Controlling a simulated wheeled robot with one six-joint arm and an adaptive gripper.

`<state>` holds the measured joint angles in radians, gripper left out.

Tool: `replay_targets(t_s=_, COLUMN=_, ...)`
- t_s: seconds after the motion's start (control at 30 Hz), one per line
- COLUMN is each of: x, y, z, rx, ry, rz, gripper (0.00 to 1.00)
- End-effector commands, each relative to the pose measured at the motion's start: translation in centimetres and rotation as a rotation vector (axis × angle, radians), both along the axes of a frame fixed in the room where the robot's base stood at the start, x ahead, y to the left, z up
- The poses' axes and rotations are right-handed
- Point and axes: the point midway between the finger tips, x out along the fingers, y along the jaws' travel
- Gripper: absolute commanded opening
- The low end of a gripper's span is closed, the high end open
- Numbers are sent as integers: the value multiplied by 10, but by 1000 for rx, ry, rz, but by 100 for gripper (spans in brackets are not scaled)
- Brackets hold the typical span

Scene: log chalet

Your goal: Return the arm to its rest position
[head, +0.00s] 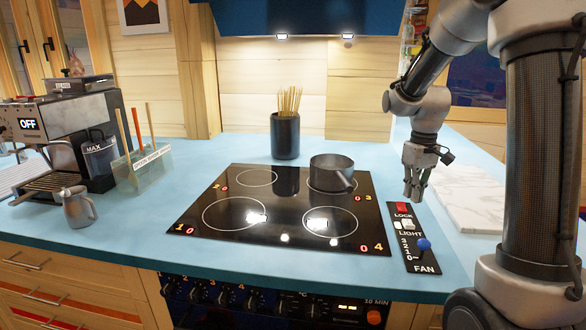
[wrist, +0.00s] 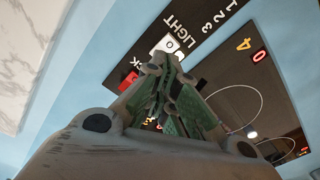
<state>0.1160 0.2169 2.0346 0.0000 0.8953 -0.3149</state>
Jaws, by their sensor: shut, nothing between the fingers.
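My gripper (head: 413,196) hangs fingers-down at the right of the stove, just above the far end of a black control panel (head: 428,262). The panel carries a red LOCK switch (head: 401,208), a white LIGHT switch (head: 407,224) and a blue FAN knob (head: 424,244). In the wrist view my gripper (wrist: 162,65) is shut and empty, its fingertips together in front of the panel (wrist: 205,25). The fingers partly hide the panel and its LOCK lettering there. I cannot tell whether the fingertips touch the panel.
A black cooktop (head: 275,222) with a dark saucepan (head: 331,170) lies left of my gripper. A marble board (head: 468,200) lies to the right, close to my arm. A utensil holder (head: 285,137), coffee machine (head: 62,135) and metal jug (head: 78,208) stand farther left.

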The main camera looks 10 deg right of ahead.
Motion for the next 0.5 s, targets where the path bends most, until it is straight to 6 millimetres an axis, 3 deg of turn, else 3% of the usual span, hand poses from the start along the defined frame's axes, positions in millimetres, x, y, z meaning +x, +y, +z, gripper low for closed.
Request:
replay_targets(t_s=0.13, x=-42, y=5, z=-8, rx=3, ry=66, rz=-109, gripper=0)
replay_targets(t_s=0.5, x=-161, y=32, z=57, rx=3, ry=-63, rz=-243, gripper=0)
